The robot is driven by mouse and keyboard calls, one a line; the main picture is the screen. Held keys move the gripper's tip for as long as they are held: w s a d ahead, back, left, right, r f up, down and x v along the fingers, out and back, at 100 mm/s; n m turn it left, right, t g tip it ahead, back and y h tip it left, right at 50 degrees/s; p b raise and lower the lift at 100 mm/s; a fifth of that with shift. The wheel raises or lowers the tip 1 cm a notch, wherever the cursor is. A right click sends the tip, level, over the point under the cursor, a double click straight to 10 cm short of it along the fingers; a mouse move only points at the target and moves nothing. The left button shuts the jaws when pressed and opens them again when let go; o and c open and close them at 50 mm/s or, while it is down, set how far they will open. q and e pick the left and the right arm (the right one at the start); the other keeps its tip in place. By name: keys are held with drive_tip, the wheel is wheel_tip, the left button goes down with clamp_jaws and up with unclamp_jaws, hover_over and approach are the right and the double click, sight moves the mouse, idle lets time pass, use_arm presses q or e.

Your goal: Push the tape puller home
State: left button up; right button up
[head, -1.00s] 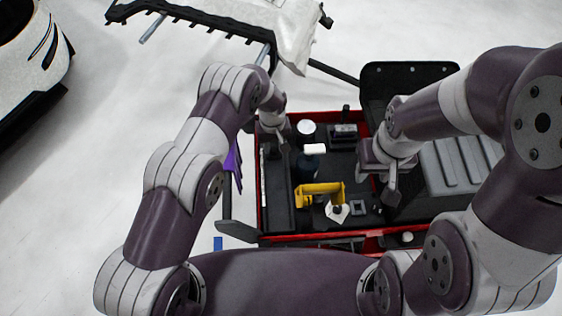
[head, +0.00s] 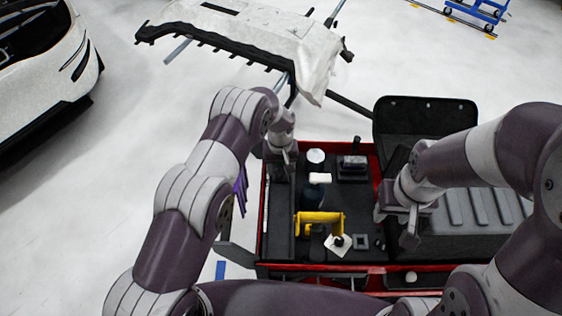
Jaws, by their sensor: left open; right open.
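A red-rimmed cart tray (head: 263,225) with a dark bed holds the tools. In it lies a yellow tool (head: 320,217) with a bar-shaped handle, and beside it a small white diamond-shaped piece (head: 338,245) with a dark knob. I cannot tell for certain which item is the tape puller. My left gripper (head: 283,158) is open over the tray's back left corner; its fingers are small and partly hidden by its own wrist. My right gripper (head: 394,226) is open, pointing down over the tray's right side, apart from the yellow tool. Neither gripper visibly holds anything.
A dark bottle with a white top (head: 319,179), a white round item (head: 316,156) and a dark box (head: 352,166) stand in the tray. A raised black lid (head: 425,118) is behind right. A bumper on a stand (head: 245,40) and a white car (head: 45,60) are beyond.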

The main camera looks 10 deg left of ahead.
sight(281, 170)
use_arm(q)
wheel_tip(281, 170, up, 12)
drive_tip(key=b, duration=0.3)
drive_tip(key=shift+r, duration=0.2)
drive_tip(key=s+a+r, duration=0.2)
drive_tip(key=s+a, duration=0.2)
drive_tip(key=s, duration=0.4)
drive_tip(key=s+a+r+m+t, duration=0.1)
drive_tip(key=s+a+r, duration=0.2)
drive_tip(key=s, duration=0.5)
drive_tip(key=s+a+r+m, duration=0.1)
drive_tip(key=s+a, duration=0.3)
drive_tip(key=s, duration=0.5)
drive_tip(key=shift+a+r, duration=0.4)
drive_tip(key=shift+r, duration=0.45)
